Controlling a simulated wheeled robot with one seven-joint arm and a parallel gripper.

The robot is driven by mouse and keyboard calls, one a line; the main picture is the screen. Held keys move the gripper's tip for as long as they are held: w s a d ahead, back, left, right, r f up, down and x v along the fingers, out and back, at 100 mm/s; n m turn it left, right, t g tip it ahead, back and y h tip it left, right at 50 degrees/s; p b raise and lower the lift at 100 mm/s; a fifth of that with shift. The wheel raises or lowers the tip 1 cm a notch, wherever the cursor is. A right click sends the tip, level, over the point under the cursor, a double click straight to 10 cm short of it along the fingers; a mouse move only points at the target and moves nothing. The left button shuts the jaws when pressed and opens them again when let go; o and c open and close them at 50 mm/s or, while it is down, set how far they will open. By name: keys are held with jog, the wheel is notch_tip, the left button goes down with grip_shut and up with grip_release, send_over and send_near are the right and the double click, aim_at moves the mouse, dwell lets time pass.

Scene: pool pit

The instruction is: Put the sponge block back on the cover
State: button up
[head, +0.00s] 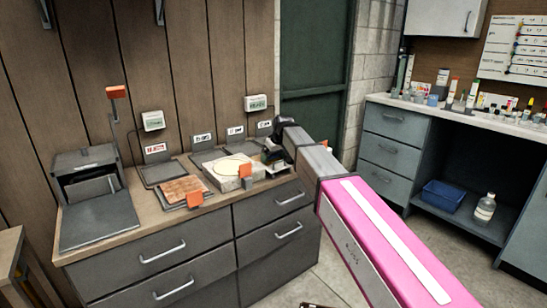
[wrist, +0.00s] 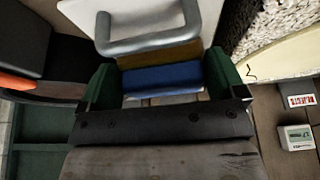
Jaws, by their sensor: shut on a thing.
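The sponge block (wrist: 162,78), blue with a yellow-brown layer, sits between the green fingertips of my gripper (wrist: 160,82) in the wrist view. My gripper is shut on it. Just beyond it a grey bar handle (wrist: 150,42) stands on a pale plate (wrist: 122,14), which looks like the cover. I cannot tell whether the sponge touches the plate. In the head view my gripper (head: 272,152) is over the right end of the counter. The sponge is hidden or too small to make out there.
A speckled pale block (head: 222,172) with a round cream disc lies left of my gripper, close by. A brown slab (head: 183,189) on a dark board and a grey box (head: 88,165) are farther left on the counter (head: 125,232). Orange tags stand along its front.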

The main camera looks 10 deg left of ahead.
jog(key=o, duration=0.9)
jog(key=shift+f, duration=0.1)
jog(key=v, duration=1.2)
